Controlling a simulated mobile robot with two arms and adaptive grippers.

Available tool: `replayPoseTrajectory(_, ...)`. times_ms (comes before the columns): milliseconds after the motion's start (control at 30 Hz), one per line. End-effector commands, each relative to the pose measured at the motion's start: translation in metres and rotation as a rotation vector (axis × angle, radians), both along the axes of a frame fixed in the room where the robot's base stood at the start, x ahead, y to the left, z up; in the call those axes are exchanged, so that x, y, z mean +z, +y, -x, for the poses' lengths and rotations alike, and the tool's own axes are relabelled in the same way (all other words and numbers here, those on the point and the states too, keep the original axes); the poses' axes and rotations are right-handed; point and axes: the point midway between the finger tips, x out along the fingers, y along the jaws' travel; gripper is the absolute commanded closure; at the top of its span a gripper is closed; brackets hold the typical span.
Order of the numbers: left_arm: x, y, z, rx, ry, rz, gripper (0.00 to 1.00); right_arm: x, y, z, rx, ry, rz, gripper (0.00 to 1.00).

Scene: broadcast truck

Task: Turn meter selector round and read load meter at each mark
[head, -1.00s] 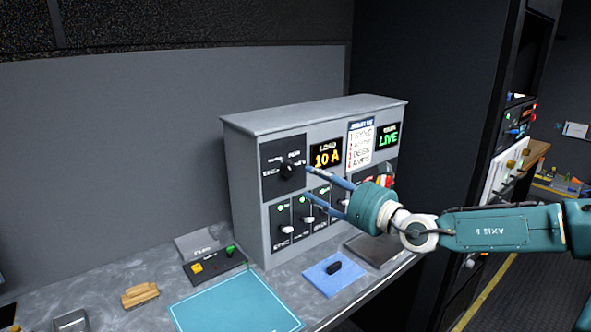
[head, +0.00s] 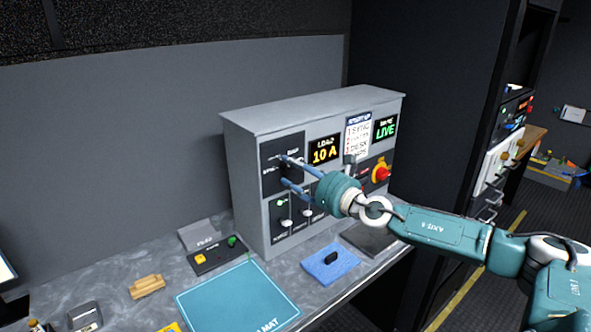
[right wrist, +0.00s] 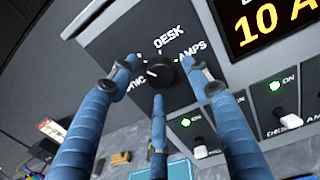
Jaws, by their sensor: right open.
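The meter selector is a black round knob (right wrist: 160,72) on a dark plate (head: 269,177), with SYNC, DESK and AMPS labels around it. A small white mark on the knob's left side seems to face SYNC. My right gripper (head: 285,171) is open in front of the selector plate. In the right wrist view its blue fingers (right wrist: 158,88) spread around the knob; I see no clear contact. In the head view the fingers largely hide the knob. The load meter (head: 325,150) reads 10 A in amber; part of it shows in the right wrist view (right wrist: 268,22). My left gripper is not in view.
White-capped switches (head: 286,223) sit below the selector, and a red rotary switch (head: 381,173) on yellow sits at right. A green LIVE display (head: 385,127) is above it. A teal mat (head: 238,298), a blue cloth (head: 325,270) and a small button box (head: 216,256) lie on the desk.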

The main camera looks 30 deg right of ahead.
Motion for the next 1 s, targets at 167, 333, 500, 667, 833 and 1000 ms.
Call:
replayPoseTrajectory(167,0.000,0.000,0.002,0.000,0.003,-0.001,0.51,0.000,0.000,0.000,0.000,0.000,0.000,0.72)
replayPoseTrajectory(333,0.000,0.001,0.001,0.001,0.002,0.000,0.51,0.000,0.000,0.000,0.000,-0.001,0.000,0.97)
replayPoseTrajectory(500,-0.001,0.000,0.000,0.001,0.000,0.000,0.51,0.000,0.000,0.000,-0.001,-0.001,-0.009,0.97)
replayPoseTrajectory(667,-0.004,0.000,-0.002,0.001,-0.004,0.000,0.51,0.000,0.000,0.000,0.000,0.002,-0.050,0.97)
replayPoseTrajectory(833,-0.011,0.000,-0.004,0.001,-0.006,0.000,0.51,-0.002,0.000,0.000,-0.001,0.010,-0.149,0.97)
replayPoseTrajectory(1000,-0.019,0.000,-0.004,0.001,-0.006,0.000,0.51,-0.001,-0.001,0.000,-0.001,0.019,-0.290,0.97)
